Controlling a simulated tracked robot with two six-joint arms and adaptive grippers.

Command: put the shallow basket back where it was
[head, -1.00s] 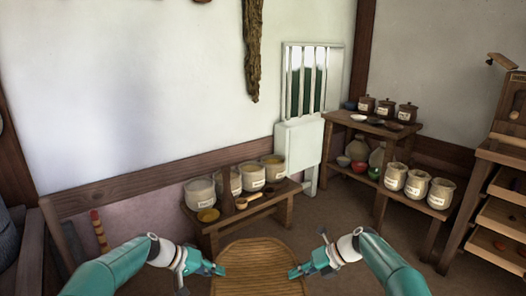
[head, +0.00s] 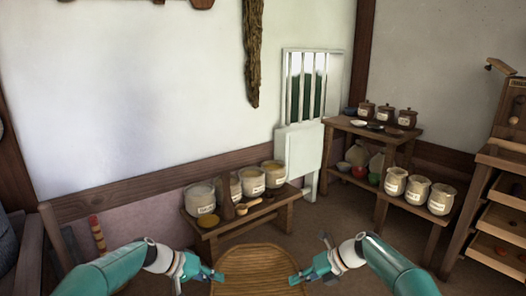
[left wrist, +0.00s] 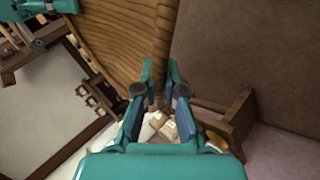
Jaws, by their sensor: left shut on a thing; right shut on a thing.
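The shallow basket (head: 256,272) is a woven, honey-brown, rounded tray at the bottom middle of the head view, held between my two arms. Its near part is cut off by the frame. My left gripper (head: 217,277) is shut on its left rim. In the left wrist view the fingers (left wrist: 158,85) close on the rim of the basket (left wrist: 115,35). My right gripper (head: 297,277) is shut on the basket's right rim. Its fingertips are small in the head view.
A low bench (head: 225,228) with several labelled pots and a wooden scoop (head: 242,209) stands beyond the basket. A two-level shelf table (head: 400,133) with jars and bowls is at the right. Drawers (head: 500,205) stand far right.

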